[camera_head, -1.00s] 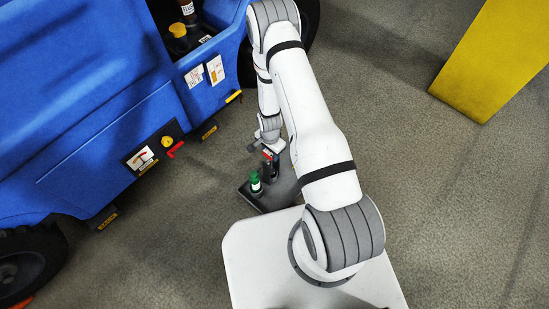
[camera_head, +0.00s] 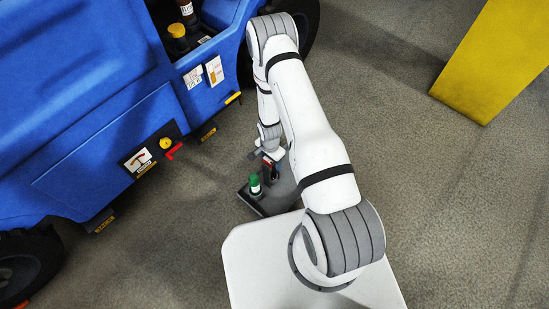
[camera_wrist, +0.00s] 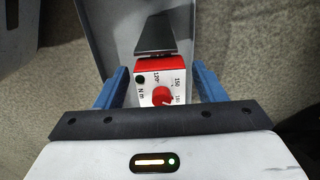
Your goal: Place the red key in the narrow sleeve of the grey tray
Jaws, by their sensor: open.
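A red piece (camera_head: 174,151), possibly the red key, shows on the blue vehicle's side panel below a yellow knob. The grey tray (camera_head: 284,195) is on my base's far side; its lighter grey surface (camera_wrist: 117,28) shows in the wrist view. My gripper (camera_head: 265,158) is over the tray's far part. In the wrist view, its blue fingers (camera_wrist: 160,72) are open on either side of a red-and-white dial unit (camera_wrist: 146,80) with a red knob and a "N m" scale. Finger contact cannot be told. A dark tapered piece (camera_wrist: 155,36) lies beyond it. I cannot make out the narrow sleeve.
A green-topped bottle (camera_head: 255,184) stands in the tray's left part, close to my gripper. The blue vehicle (camera_head: 90,110) fills the left side, with an open bay holding a yellow-capped item (camera_head: 177,34). A yellow block (camera_head: 490,65) stands far right. Floor between is clear.

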